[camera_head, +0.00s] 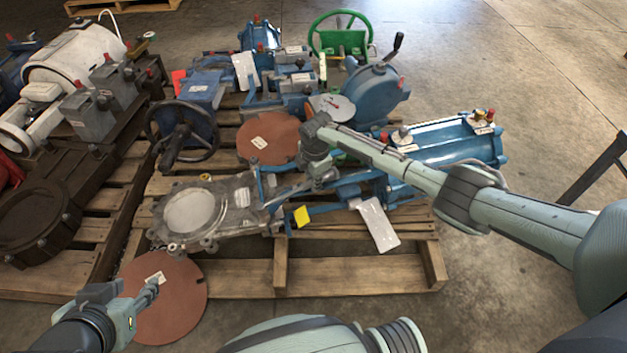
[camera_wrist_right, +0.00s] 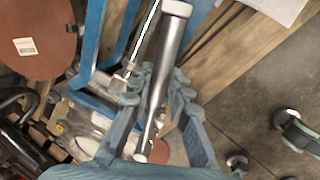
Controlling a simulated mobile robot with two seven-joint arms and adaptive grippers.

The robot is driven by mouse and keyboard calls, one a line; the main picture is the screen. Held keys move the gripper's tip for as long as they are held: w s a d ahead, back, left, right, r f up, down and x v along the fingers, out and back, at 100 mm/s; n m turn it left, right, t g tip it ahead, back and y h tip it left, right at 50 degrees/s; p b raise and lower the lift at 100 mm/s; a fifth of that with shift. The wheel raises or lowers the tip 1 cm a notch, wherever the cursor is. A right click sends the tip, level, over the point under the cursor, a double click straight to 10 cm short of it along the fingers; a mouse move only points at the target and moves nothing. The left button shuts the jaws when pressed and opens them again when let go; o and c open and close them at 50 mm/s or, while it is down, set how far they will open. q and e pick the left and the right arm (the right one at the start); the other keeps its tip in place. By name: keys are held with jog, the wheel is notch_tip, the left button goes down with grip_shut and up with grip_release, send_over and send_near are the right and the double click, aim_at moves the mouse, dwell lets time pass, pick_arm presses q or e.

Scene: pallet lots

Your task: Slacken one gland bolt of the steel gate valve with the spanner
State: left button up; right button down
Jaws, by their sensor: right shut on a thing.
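The steel gate valve (camera_head: 238,202) lies on the pallet, its grey body and round flange to the left and its blue yoke (camera_head: 350,182) to the right. My right gripper (camera_head: 318,178) is over the yoke. In the right wrist view, my right gripper (camera_wrist_right: 163,88) is shut on the metal shaft of the spanner (camera_wrist_right: 170,50); blue yoke bars (camera_wrist_right: 92,40) pass beside it. I cannot tell whether the spanner touches a gland bolt; the bolts are not clear. My left gripper (camera_head: 150,290) is low at the left, before a red-brown disc (camera_head: 180,305); its opening is unclear.
Other valves crowd the pallet: a blue one with a black handwheel (camera_head: 185,130), a green handwheel (camera_head: 340,35) and a blue cylinder (camera_head: 450,140). A yellow tag (camera_head: 302,216) and white tag (camera_head: 377,225) hang at the pallet's front.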

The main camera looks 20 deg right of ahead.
jog(key=shift+w+a+n+b, duration=0.2)
jog(key=shift+w+n+b, duration=0.2)
jog(key=shift+w+b, duration=0.2)
jog(key=shift+w+b, duration=0.2)
jog(key=shift+b, duration=0.15)
jog(key=shift+w+a+n+y+b, duration=0.3)
jog(key=shift+w+n+b, duration=0.3)
jog(key=shift+b, duration=0.25)
jog(key=shift+w, duration=0.1)
jog(key=shift+w+a+n+b, duration=0.3)
jog(key=shift+w+n+b, duration=0.35)
jog(key=shift+b, duration=0.55)
dwell(0.3)
jog(key=shift+w+a+b, duration=0.1)
jog(key=shift+w+b, duration=0.15)
jog(key=shift+b, duration=0.15)
